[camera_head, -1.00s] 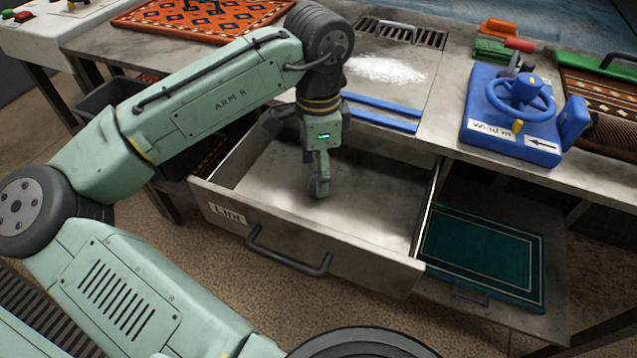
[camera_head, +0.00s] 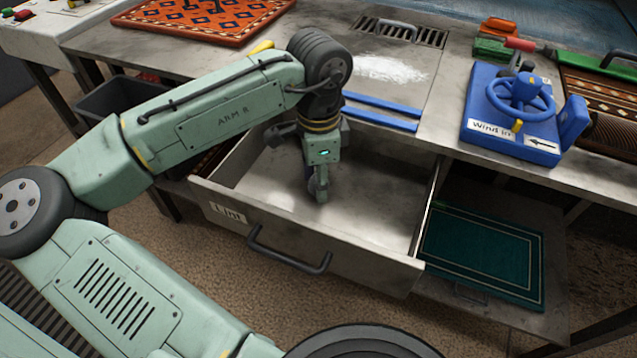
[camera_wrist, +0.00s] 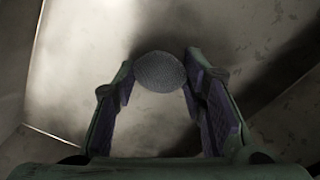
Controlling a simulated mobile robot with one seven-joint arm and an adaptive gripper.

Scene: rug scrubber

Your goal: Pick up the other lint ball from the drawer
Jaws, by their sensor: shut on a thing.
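The open metal drawer (camera_head: 370,215), labelled "Lint", sticks out from under the counter in the head view. My gripper (camera_head: 319,192) reaches down into it, near the drawer floor. In the wrist view my gripper (camera_wrist: 160,88) is shut on a round grey lint ball (camera_wrist: 160,72), held between its two fingertips. The bare drawer floor (camera_wrist: 100,75) lies behind the ball. In the head view the ball is hidden by my gripper. I cannot tell whether the ball touches the floor. No other lint ball shows in the drawer.
The drawer's handle (camera_head: 290,255) is at its front. A blue winder with a wheel (camera_head: 520,110) and white powder (camera_head: 388,68) are on the counter above. A teal rug (camera_head: 482,255) lies on a lower shelf at right. The drawer's right half is clear.

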